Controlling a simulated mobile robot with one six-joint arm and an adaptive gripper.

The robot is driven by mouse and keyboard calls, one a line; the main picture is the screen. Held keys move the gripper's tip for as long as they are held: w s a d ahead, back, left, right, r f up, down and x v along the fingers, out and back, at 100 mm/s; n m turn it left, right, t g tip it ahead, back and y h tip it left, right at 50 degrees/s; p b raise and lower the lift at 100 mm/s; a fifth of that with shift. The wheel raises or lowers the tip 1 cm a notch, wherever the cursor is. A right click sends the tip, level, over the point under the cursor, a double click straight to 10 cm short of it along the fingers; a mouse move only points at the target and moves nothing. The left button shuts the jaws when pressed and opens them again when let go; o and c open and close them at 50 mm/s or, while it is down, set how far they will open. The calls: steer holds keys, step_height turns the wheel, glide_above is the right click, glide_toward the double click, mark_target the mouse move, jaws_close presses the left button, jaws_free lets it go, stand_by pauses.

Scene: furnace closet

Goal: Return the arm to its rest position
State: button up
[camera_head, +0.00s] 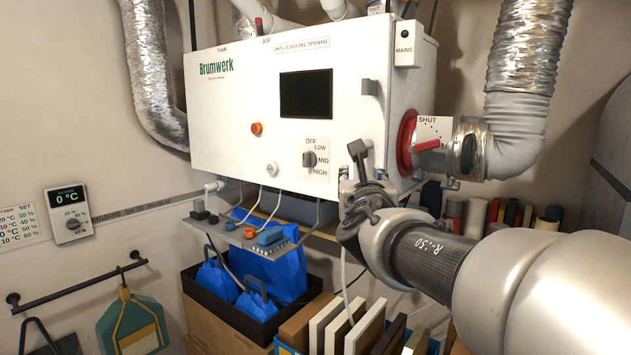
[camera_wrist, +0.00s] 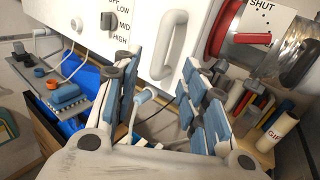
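My arm reaches in from the right in the head view.
The red-collared damper labelled SHUT (camera_head: 408,143) and a silver duct (camera_head: 530,45) are close on the right.

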steer(key=s+d+f+m+g+h+b, duration=0.1)
steer(key=s+d+f+m+g+h, duration=0.15)
steer(key=s+d+f+m, duration=0.35)
steer(key=s+d+f+m+g+h, duration=0.1)
steer(key=s+d+f+m+g, duration=0.2)
steer(key=s+m, duration=0.55)
steer(key=s+d+f+m+g+h+b, duration=0.1)
steer(key=s+d+f+m+g, duration=0.2)
steer(key=s+f+m, duration=0.4)
steer(key=s+a+f+m+g+y, duration=0.2)
steer(key=s+a+f+m, duration=0.3)
steer(key=s+f, duration=0.3)
steer(key=s+a+f+m+g+y, duration=0.2)
steer(key=s+a+f+m+y, duration=0.3)
steer(key=s+a+f+m, duration=0.1)
steer(key=s+f+m+b, duration=0.1)
steer(key=s+m, duration=0.1)
steer(key=shift+s+a+f+g, duration=0.15)
steer(key=shift+s+f+g, duration=0.15)
steer(key=shift+f+g, duration=0.1)
